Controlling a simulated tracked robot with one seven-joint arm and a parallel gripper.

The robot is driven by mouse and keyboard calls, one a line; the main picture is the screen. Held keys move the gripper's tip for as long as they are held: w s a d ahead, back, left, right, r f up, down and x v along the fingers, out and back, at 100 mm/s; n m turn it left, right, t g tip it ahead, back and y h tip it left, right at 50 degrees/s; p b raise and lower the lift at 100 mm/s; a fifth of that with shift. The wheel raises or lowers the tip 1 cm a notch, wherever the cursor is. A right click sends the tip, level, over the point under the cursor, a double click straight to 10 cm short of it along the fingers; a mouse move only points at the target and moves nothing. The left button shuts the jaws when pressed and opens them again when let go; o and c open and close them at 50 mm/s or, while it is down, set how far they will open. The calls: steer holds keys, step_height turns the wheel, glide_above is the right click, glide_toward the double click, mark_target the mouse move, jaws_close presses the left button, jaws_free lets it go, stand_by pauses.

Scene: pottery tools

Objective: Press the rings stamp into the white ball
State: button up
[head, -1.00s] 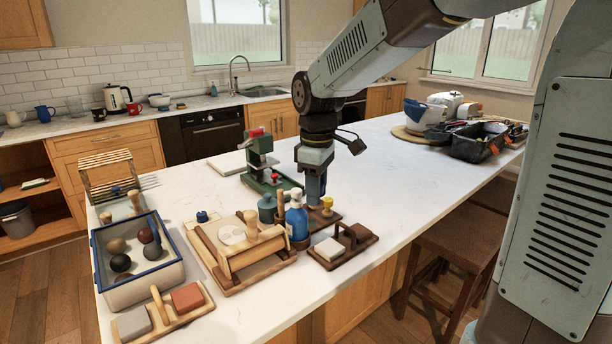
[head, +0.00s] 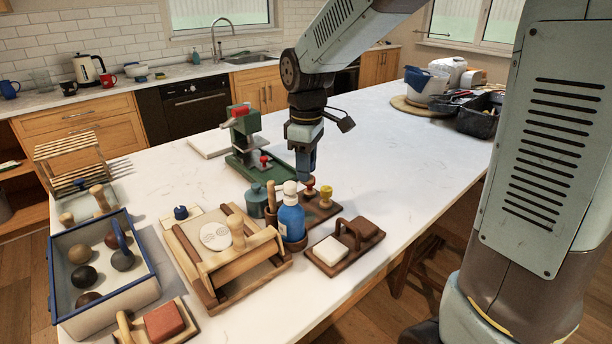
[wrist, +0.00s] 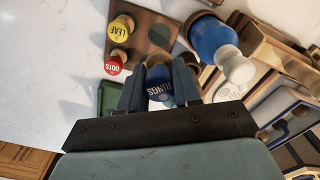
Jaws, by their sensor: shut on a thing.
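My gripper (wrist: 160,88) is shut on the blue rings stamp (wrist: 158,82), whose top reads RINGS in the wrist view. In the head view my gripper (head: 305,178) hangs upright just above the brown stamp stand (head: 330,215); the stamp's lower end is hard to make out. The red DOTS stamp (wrist: 115,62) and yellow LEAF stamp (wrist: 121,28) stand in that stand. A flat, round white piece (head: 215,236) lies on the wooden roller frame at left; I cannot tell whether it is the white ball. No other white ball shows.
A blue bottle (head: 291,218) in a cup stands close left of the stand, with a green press (head: 243,135) behind. A blue-rimmed tray (head: 58,290) holds several dark balls. A soap-like block (head: 329,250) lies in front.

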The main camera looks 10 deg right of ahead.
steer(key=shift+f, duration=5)
steer(key=shift+f, duration=0.25)
steer(key=o, duration=1.1)
